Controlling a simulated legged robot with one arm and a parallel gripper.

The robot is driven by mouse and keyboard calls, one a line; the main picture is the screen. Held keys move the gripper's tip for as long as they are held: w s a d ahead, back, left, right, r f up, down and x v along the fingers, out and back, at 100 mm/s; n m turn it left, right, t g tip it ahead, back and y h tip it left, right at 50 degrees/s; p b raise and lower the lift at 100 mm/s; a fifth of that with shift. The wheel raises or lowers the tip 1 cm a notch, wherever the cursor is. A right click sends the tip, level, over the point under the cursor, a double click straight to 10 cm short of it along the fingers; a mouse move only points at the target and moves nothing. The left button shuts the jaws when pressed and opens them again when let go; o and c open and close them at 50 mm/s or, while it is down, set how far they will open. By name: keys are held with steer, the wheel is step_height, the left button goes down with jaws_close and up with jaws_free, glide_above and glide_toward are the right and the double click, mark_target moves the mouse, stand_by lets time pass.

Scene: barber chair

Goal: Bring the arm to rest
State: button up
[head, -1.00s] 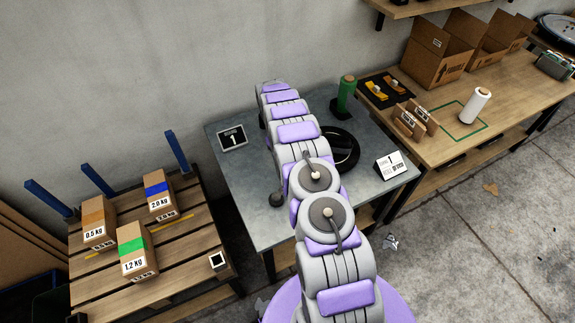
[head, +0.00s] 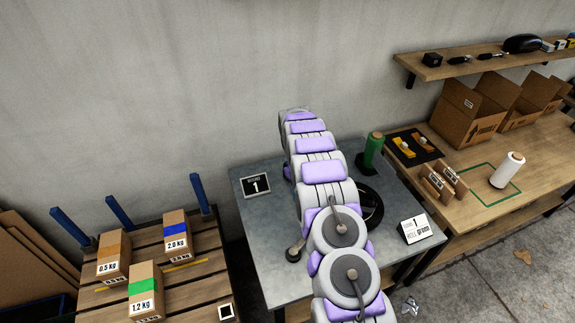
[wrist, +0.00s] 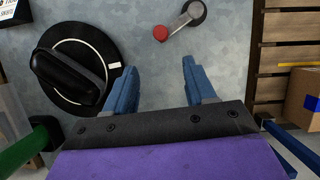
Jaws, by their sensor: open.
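My arm (head: 322,172), grey with purple pads, reaches over the grey metal table (head: 262,230) towards the wall. In the wrist view my gripper (wrist: 160,84) has its two blue fingers apart, with nothing between them. It points down above the bare grey tabletop. To its left is a black round dial with a thick bar handle (wrist: 68,78); the dial also shows partly behind my arm in the head view (head: 372,208). The gripper's fingers are hidden in the head view.
A black sign reading 1 (head: 256,186), a green cylinder on a stand (head: 373,150) and a white sign (head: 414,228) stand on the table. A pallet table with labelled boxes (head: 146,290) is at left. A wooden bench with open cartons (head: 468,110) is at right.

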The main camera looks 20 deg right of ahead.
steer(key=s+a+r+t+b, duration=0.1)
steer(key=s+a+r, duration=0.4)
steer(key=s+r, duration=0.45)
steer(key=s+a+r+t+b, duration=0.1)
steer(key=s+a+r, duration=0.5)
steer(key=r, duration=0.7)
steer(key=s+a+b, duration=0.1)
steer(key=s+a, duration=0.1)
steer(key=s, duration=1.1)
steer(key=s+a+r+b, duration=0.1)
steer(key=s+a, duration=0.2)
steer(key=s, duration=1.1)
steer(key=shift+s+a+m+t, duration=0.2)
steer(key=shift+m+t, duration=0.1)
steer(key=shift+t, duration=0.1)
steer(key=shift+a, duration=0.1)
